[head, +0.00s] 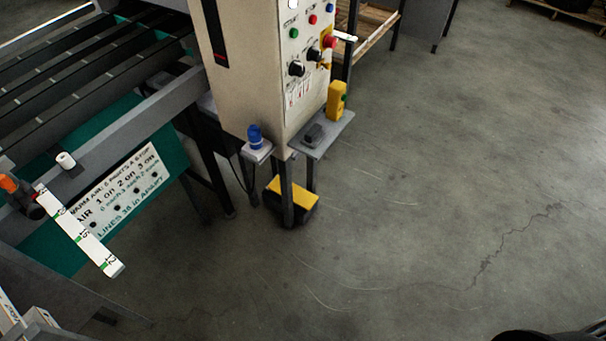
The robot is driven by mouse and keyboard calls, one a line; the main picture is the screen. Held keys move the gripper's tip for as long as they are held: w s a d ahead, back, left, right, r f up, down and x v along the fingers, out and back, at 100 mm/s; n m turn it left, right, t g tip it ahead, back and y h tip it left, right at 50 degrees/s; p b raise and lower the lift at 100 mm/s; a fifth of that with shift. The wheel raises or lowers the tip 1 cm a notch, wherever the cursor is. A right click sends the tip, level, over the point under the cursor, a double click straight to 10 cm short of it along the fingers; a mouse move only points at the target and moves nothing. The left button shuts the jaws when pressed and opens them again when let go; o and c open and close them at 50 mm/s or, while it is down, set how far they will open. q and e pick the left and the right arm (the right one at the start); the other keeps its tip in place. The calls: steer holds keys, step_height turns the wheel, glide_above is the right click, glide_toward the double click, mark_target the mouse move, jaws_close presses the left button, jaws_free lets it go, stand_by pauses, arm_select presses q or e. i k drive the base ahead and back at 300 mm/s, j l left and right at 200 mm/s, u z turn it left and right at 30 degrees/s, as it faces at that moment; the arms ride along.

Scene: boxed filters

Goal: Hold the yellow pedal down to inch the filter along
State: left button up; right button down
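The yellow pedal (304,194) is a yellow-topped block with a black base. It sits on the floor below the beige control cabinet (262,75). A dark support leg (287,190) stands in front of it and hides part of its top. Nothing of mine touches the pedal. I cannot make out a filter. Neither of my grippers shows in the head view.
A roller conveyor (95,75) with a green sign panel fills the left. The cabinet carries knobs and a red button (329,42). A small shelf (325,135) holds a yellow device (337,98). Cracked concrete floor (450,200) is clear at the right.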

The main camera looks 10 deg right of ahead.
mark_target(304, 199)
steer(key=i+l+u, duration=0.15)
steer(key=i+l, duration=0.2)
steer(key=i+l+u, duration=0.1)
steer(key=i+l, duration=0.2)
steer(key=l, duration=0.15)
steer(key=i+l+u, duration=0.15)
steer(key=i+l, duration=0.2)
steer(key=l, duration=0.1)
